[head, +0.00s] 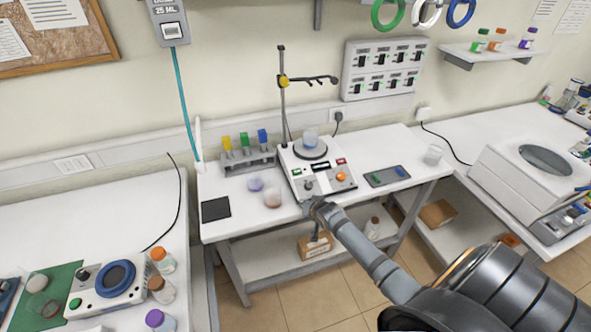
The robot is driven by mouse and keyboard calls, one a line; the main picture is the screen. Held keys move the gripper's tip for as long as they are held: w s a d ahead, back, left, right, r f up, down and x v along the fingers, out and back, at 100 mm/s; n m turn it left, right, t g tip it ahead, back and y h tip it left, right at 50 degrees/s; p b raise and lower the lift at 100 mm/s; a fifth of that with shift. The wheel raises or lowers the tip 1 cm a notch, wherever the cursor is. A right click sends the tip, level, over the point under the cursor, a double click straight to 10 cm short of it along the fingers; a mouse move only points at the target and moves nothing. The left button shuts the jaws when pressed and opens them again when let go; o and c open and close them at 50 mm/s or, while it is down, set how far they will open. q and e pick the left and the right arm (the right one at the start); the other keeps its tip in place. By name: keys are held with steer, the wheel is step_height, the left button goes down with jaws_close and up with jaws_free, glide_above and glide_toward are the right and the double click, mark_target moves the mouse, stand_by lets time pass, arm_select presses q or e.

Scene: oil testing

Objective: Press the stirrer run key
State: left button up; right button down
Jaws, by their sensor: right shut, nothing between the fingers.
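The stirrer (316,171) is a white unit on the middle bench. A beaker (311,137) stands on its plate. Its front panel carries a small green key (297,172), a dark display, a red key (341,161), an orange knob (341,176) and a grey knob (309,186). I cannot read which key is marked run. My right gripper (317,231) is shut and empty, seen small at the bench's front edge, below and in front of the stirrer. It appears apart from the panel. My left gripper is out of view.
A rod stand (283,100) rises behind the stirrer. A tube rack (248,163) and small dishes lie left of it; a dark tray (387,176) and a clear cup (433,155) lie right. A black pad (216,209) lies at the bench's left front.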

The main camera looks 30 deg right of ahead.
steer(key=w+d+r+m+t+p, duration=0.1)
steer(key=w+d+r, duration=0.1)
steer(key=w+r, duration=0.2)
steer(key=w+d+r+m+t, duration=0.2)
steer(key=w+r, duration=0.2)
steer(key=r, duration=0.7)
steer(key=shift+w+m+p, duration=0.3)
steer(key=shift+w+p, duration=0.1)
steer(key=shift+d, duration=0.1)
steer(key=b, duration=0.9)
glide_above(297, 172)
steer(key=s, duration=0.3)
steer(key=f, duration=0.6)
steer(key=shift+w+a+f, duration=0.1)
steer(key=shift+a+f, duration=0.15)
steer(key=shift+f, duration=0.1)
steer(key=shift+w+d+f+b, duration=0.1)
steer(key=shift+w+f+b, duration=0.3)
steer(key=shift+f+b, duration=0.3)
steer(key=shift+f, duration=0.15)
steer(key=shift+w+f, duration=0.15)
steer(key=shift+f, duration=0.2)
